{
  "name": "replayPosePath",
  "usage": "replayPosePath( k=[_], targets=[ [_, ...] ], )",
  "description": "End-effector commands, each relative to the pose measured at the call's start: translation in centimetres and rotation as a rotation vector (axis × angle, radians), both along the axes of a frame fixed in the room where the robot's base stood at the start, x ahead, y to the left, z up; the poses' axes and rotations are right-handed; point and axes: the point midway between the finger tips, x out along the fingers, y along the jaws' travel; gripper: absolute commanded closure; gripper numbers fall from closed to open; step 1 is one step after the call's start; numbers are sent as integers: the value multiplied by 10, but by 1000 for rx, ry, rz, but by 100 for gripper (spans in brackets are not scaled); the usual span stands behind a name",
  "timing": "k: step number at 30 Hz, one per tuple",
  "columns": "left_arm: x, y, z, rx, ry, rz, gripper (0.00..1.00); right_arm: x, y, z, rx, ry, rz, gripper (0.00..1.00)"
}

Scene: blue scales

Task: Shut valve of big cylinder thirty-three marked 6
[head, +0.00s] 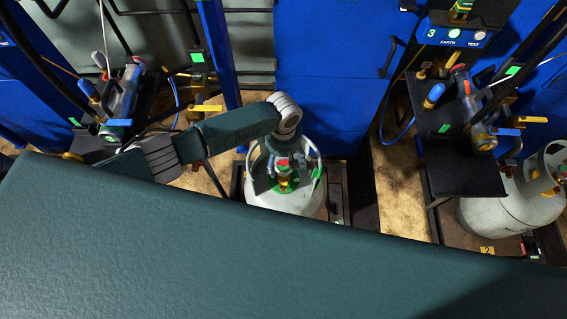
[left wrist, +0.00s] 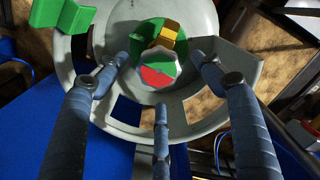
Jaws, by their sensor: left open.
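A big white gas cylinder (head: 290,205) stands upright at the middle of the head view. No number can be read on it. Its valve shows in the left wrist view as a knob (left wrist: 158,74) with a red and green top and a brass part (left wrist: 166,33) behind it, inside a pale collar (left wrist: 128,139). My left gripper (head: 283,168) is over the cylinder's top, inside the collar. In the left wrist view its three fingers (left wrist: 163,80) are spread around the knob, apart from it. My right gripper is not in view.
The collar wall closely surrounds the valve.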

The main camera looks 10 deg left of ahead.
Motion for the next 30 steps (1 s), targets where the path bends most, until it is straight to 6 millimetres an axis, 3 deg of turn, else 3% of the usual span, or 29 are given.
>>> replayPosePath(
  k=[6,14,15,21,22,30],
  targets=[
    [0,-1,-18,-1,0,0,32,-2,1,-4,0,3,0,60],
    [0,-1,-20,-1,0,-1,32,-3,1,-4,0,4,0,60],
    [0,-1,-19,-1,0,-1,34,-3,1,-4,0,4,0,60],
    [0,0,-19,-1,0,-1,74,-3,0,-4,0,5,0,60],
    [0,0,-19,-1,0,-1,77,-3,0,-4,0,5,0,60],
    [0,1,-19,1,0,-2,77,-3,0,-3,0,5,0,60]
  ],
)
